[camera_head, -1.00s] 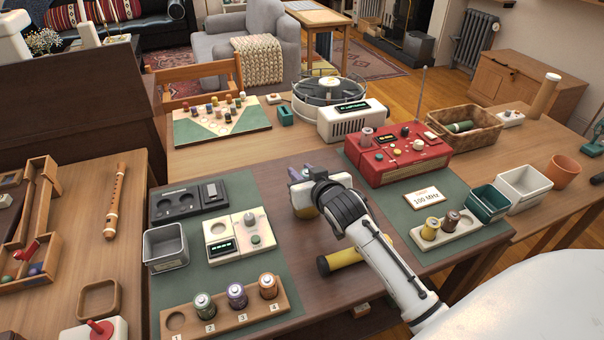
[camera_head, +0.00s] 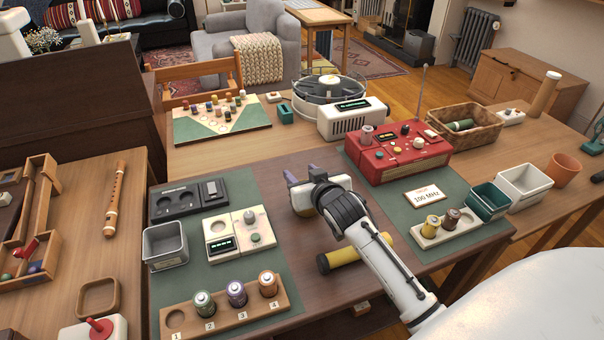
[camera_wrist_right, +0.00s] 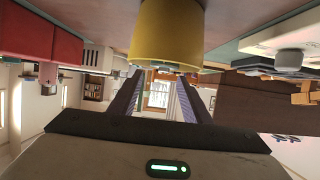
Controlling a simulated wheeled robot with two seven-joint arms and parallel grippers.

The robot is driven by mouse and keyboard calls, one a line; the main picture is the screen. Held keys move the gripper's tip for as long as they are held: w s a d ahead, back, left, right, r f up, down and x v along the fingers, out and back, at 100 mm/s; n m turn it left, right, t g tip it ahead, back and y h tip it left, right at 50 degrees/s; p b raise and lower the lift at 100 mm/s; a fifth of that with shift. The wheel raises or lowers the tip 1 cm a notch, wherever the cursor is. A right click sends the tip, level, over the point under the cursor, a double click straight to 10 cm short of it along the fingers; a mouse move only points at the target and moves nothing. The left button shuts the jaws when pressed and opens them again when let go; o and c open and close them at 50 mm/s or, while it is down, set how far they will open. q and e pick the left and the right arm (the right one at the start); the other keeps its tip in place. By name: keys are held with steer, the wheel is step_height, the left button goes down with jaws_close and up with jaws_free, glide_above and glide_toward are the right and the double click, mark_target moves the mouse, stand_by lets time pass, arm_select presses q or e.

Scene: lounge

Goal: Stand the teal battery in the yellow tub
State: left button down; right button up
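My right gripper (camera_head: 302,178) is over the middle of the brown table, its two fingers apart with nothing clearly held between them. A yellow round thing, seemingly the yellow tub (camera_wrist_right: 170,28), shows close by the fingers in the right wrist view, which is upside down. In the head view the gripper hides most of it. I cannot pick out a teal battery with certainty. A green battery (camera_head: 204,304), a purple battery (camera_head: 236,293) and an orange battery (camera_head: 268,284) stand in the numbered wooden rack (camera_head: 225,322). A dark green cylinder (camera_head: 460,125) lies in the basket. My left gripper is out of view.
A yellow cylinder with a dark end (camera_head: 345,259) lies beneath my right forearm. A red radio (camera_head: 400,158) stands to the right. A grey bin (camera_head: 165,246) and a cream device (camera_head: 232,236) stand left.

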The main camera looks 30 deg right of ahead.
steer(key=shift+r, duration=0.1)
steer(key=shift+r, duration=0.4)
steer(key=shift+s+a+r, duration=0.1)
steer(key=shift+s+r, duration=0.15)
steer(key=v, duration=1.1)
steer(key=shift+s+p, duration=0.25)
steer(key=shift+p, duration=0.2)
